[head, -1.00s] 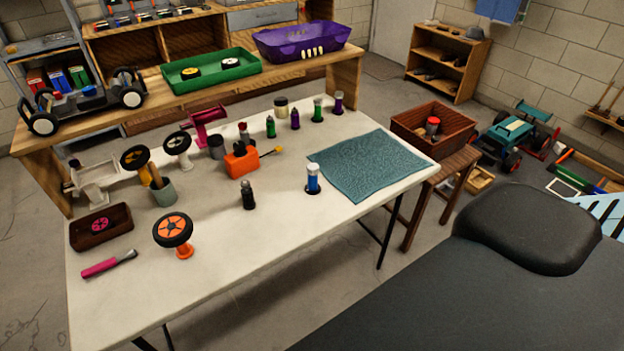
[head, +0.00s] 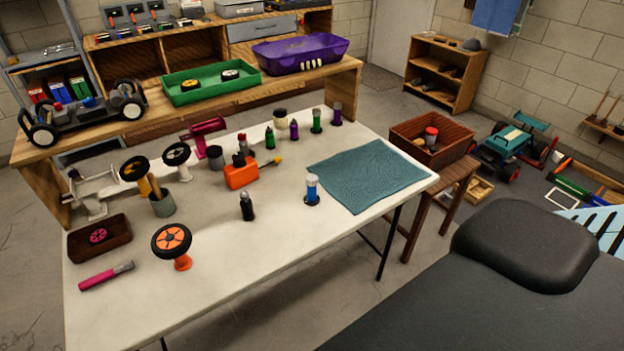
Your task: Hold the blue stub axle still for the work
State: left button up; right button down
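A blue upright piece with a pale top and dark foot (head: 312,189) stands on the white table, just left of the teal mat; it may be the blue stub axle, but it is too small to be certain. Similar small upright pieces, green (head: 316,121) and purple (head: 294,129), stand along the table's back edge. A black one (head: 247,207) stands left of the blue piece. Neither of my grippers is in view, and nothing touches the blue piece.
The table (head: 225,270) is clear at its front. An orange-hubbed wheel on a stand (head: 171,240), a pink-handled tool (head: 98,279) and a brown tray (head: 84,251) lie left. An orange block (head: 241,174) stands mid-table. The teal mat (head: 365,174) lies bare at right.

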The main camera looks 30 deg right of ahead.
aim_at(311, 179)
jog(key=l+u, duration=0.1)
jog(key=l, duration=0.45)
jog(key=l+u, duration=0.1)
jog(key=l, duration=0.45)
jog(key=k+l+u, duration=0.1)
jog(key=l, duration=0.4)
jog(key=k+l+u, duration=0.1)
jog(key=l, duration=0.45)
jog(key=k+l+u, duration=0.1)
jog(key=l, duration=0.45)
